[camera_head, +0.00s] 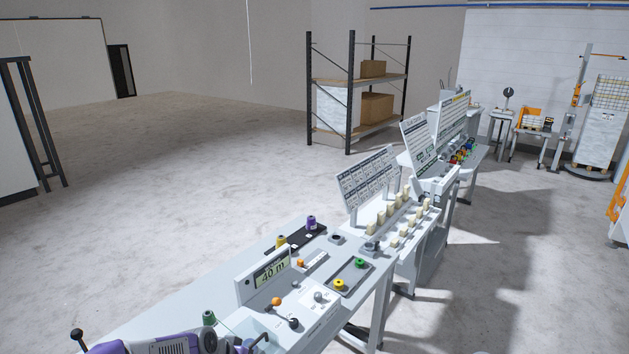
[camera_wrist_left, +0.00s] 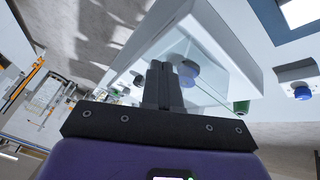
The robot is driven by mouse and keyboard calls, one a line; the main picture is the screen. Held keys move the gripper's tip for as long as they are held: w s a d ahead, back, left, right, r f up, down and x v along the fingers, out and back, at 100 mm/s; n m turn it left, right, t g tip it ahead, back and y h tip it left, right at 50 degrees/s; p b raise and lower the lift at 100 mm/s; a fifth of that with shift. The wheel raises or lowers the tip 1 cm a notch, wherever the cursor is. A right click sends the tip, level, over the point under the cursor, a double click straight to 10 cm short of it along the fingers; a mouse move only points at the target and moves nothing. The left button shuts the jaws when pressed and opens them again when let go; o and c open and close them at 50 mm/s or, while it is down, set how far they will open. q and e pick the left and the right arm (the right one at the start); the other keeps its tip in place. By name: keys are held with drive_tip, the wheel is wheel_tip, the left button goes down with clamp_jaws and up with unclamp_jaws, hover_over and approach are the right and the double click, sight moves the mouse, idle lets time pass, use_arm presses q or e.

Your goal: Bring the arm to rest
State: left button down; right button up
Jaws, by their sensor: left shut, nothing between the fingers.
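My left gripper (camera_wrist_left: 165,85) is in the left wrist view, with its two dark fingers shut together and nothing between them. A clear panel (camera_wrist_left: 205,65) with a pale frame lies just beyond the fingertips, and a blue round part shows through it. I cannot tell whether the fingers touch the panel. In the head view, a purple and white part of my left arm shows at the bottom left, over the near end of the workbench (camera_head: 190,300). The fingers are not clearly seen there. My right gripper is in neither view.
The bench holds a display reading 40 m (camera_head: 270,272), a control box with knobs (camera_head: 318,298), a dark tray (camera_head: 300,238) and a green spool (camera_head: 209,318) near my arm. Sign boards (camera_head: 370,180) stand farther along. Open floor (camera_head: 170,180) lies left of the bench.

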use_arm(q)
drive_tip(key=s+d+f+n+g+b, duration=0.1)
drive_tip(key=s+d+f+b, duration=0.15)
drive_tip(key=s+f, duration=0.65)
drive_tip(key=s+d+f+n+g+b, duration=0.1)
drive_tip(key=s+d+f+n+b, duration=0.2)
drive_tip(key=f, duration=1)
drive_tip(key=s+d+f+g+b, duration=0.1)
drive_tip(key=s+f, duration=0.3)
drive_tip(key=s, duration=0.3)
drive_tip(key=s+d+f+g+b, duration=0.1)
drive_tip(key=s+f, duration=0.3)
drive_tip(key=s, duration=0.3)
drive_tip(key=shift+s+n, duration=0.3)
drive_tip(key=shift+n, duration=0.1)
